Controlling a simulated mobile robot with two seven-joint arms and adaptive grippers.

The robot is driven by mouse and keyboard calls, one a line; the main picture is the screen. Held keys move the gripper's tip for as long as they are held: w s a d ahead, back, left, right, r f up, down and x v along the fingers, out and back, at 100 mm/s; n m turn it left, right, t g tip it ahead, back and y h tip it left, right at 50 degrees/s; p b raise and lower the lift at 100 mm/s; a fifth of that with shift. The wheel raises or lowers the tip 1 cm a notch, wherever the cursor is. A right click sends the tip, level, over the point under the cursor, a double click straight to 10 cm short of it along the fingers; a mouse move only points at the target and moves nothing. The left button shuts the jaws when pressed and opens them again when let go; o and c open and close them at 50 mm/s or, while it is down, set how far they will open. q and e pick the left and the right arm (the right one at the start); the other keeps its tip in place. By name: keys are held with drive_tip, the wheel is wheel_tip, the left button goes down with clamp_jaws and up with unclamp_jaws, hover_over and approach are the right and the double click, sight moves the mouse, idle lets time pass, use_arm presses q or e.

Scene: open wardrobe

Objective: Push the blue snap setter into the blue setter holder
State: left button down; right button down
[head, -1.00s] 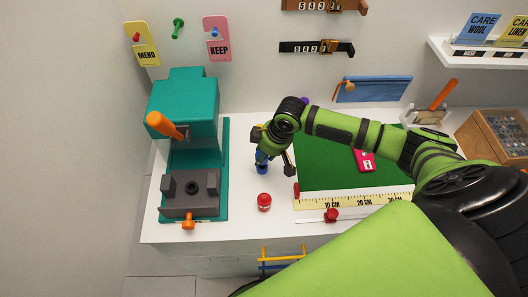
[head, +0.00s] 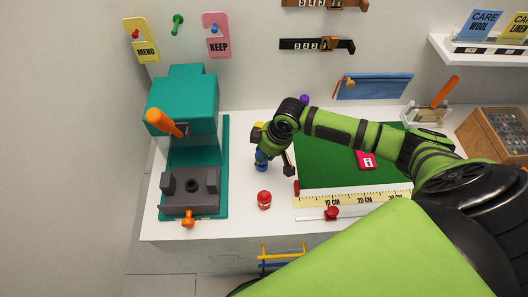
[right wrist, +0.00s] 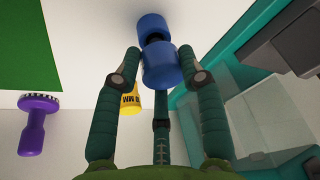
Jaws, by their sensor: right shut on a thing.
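The blue snap setter (right wrist: 162,66) is between the fingertips of my right gripper (right wrist: 160,55) in the right wrist view; the gripper is shut on it. A second blue piece, apparently the blue setter holder (right wrist: 153,24), is in line with it on the white table side, with a dark part between them. I cannot tell how far the setter is in. In the head view the blue parts (head: 261,164) stand below my right gripper (head: 274,158), partly hidden by it. My left gripper is not in view.
A teal press (head: 185,100) with an orange handle stands to the left. A red piece (head: 264,199) stands in front. A green mat (head: 325,170) and a ruler (head: 345,201) lie to the right. A yellow piece (right wrist: 130,102) and a purple one (right wrist: 33,130) are close by.

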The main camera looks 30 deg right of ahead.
drive_tip(key=shift+f+b, duration=0.35)
drive_tip(key=shift+f, duration=0.55)
drive_tip(key=c, duration=0.7)
unclamp_jaws()
drive_tip(key=shift+o, duration=0.2)
drive_tip(key=v, duration=1.2)
